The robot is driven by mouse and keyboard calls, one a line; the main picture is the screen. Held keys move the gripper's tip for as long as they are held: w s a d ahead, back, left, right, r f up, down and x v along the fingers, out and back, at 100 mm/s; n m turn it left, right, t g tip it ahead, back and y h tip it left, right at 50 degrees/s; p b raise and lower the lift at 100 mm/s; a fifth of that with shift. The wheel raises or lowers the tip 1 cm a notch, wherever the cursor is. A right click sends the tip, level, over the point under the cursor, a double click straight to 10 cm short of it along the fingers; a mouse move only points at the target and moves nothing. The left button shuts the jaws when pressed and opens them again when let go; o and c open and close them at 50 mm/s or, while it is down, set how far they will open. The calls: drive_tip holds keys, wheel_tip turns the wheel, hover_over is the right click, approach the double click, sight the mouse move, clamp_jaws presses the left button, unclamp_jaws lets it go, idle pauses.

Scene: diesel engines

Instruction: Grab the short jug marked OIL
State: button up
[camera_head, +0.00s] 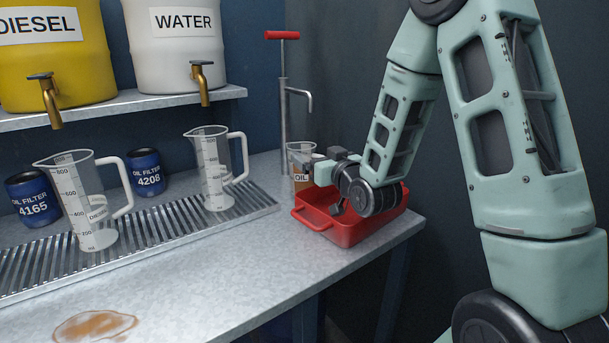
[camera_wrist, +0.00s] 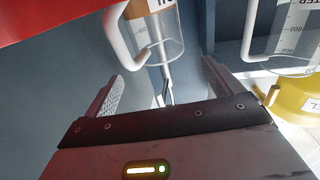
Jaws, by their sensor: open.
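My gripper (camera_head: 322,173) is beside the jug in the head view, over the red tray. In the wrist view my gripper (camera_wrist: 168,78) is open and its fingers are apart, with the jug seen just beyond the fingertips. Whether a finger touches it, I cannot tell.
The red tray (camera_head: 345,236) sits at the bench's right end. A hand pump (camera_head: 283,110) stands behind the jug. Two taller measuring jugs (camera_head: 82,200) (camera_head: 214,170) stand on the drip grate (camera_head: 160,235). Oil filters (camera_head: 146,172) stand behind. The front bench is clear except a brown stain.

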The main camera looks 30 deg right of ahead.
sight(308, 151)
drive_tip(key=w, duration=0.4)
drive_tip(key=w+p, duration=0.1)
drive_tip(key=w, duration=0.1)
drive_tip(key=shift+d+f, duration=0.25)
drive_tip(key=shift+f, duration=0.05)
drive_tip(key=shift+r, duration=0.1)
drive_tip(key=c, duration=1.7)
